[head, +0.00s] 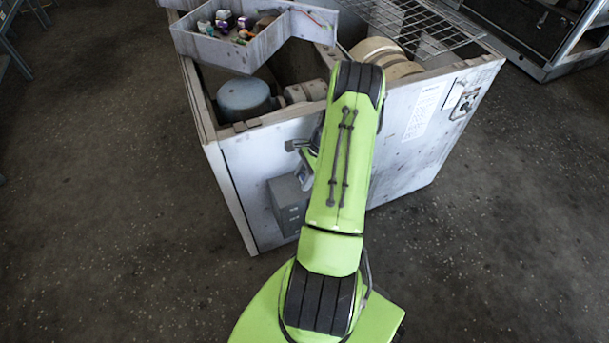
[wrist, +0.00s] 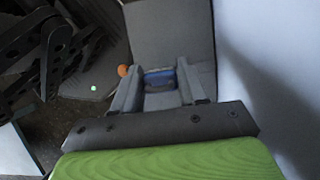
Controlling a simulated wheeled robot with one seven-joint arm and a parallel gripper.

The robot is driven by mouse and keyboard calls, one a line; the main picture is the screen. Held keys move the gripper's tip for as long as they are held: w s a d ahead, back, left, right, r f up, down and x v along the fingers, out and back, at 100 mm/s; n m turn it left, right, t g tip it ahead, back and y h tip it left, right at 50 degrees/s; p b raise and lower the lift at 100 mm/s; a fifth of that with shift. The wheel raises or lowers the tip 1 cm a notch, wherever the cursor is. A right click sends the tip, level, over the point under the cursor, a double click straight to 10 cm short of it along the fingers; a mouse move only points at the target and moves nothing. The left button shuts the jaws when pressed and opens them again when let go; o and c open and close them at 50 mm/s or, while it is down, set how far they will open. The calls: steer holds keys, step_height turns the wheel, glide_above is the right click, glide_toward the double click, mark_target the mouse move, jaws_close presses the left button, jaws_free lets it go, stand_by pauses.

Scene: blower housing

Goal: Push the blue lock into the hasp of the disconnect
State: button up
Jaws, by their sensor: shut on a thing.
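In the wrist view my gripper (wrist: 158,90) is shut on the blue lock (wrist: 160,76), which shows as a small blue and dark shape between the fingertips. The grey disconnect box (wrist: 165,30) lies right beyond the fingertips. A small orange part (wrist: 122,71) shows just left of the fingers. I cannot tell whether the lock touches the hasp, which I cannot make out. In the head view the disconnect (head: 288,203) is on the front wall of the housing, partly behind my green arm. The lock is not clear there.
The blower housing (head: 240,185) is an open-topped metal cabinet. An angled tray (head: 232,58) with small items sits on its top rim, and a wire rack (head: 420,25) lies at the back right. A pale wall (wrist: 265,70) is close on the right in the wrist view.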

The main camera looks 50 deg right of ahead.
steer(key=shift+f+b, duration=0.7)
steer(key=shift+f, duration=0.45)
stand_by(0.4)
steer(key=o, duration=0.9)
steer(key=p+v, duration=0.5)
steer(key=v, duration=1)
steer(key=shift+r, duration=0.35)
steer(key=shift+w, duration=0.1)
